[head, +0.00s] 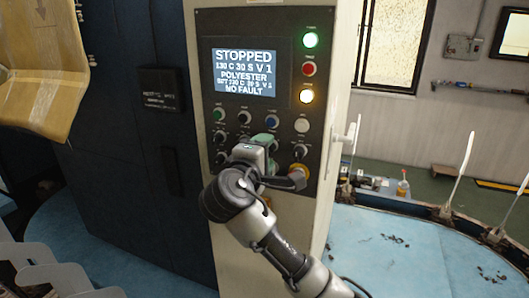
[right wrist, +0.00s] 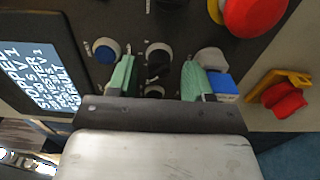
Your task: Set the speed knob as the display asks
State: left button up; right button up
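The display (head: 243,72) on the control panel reads STOPPED, 130 C 30 S V 1, POLYESTER, a SET line that looks like 130 C 30 S V 1, and NO FAULT. Several small knobs sit below it; their labels are too small to read, so I cannot tell which is the speed knob. My right gripper (head: 268,152) is at the lower panel, covering some knobs. In the right wrist view its green fingertips (right wrist: 158,80) are apart, with a dark knob (right wrist: 158,57) between them; gaps show at both sides. My left gripper is out of view.
A large red button (right wrist: 255,12) and a red-and-yellow switch (right wrist: 284,99) are close to the right gripper. A blue button (right wrist: 103,50) lies beside one finger. Green (head: 311,39), red and amber lamps line the panel's right side.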

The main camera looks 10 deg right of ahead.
jog(key=shift+s, duration=0.2)
jog(key=b+v, duration=0.5)
jog(key=v, duration=0.5)
jog(key=shift+a, duration=0.25)
jog(key=shift+s, duration=0.15)
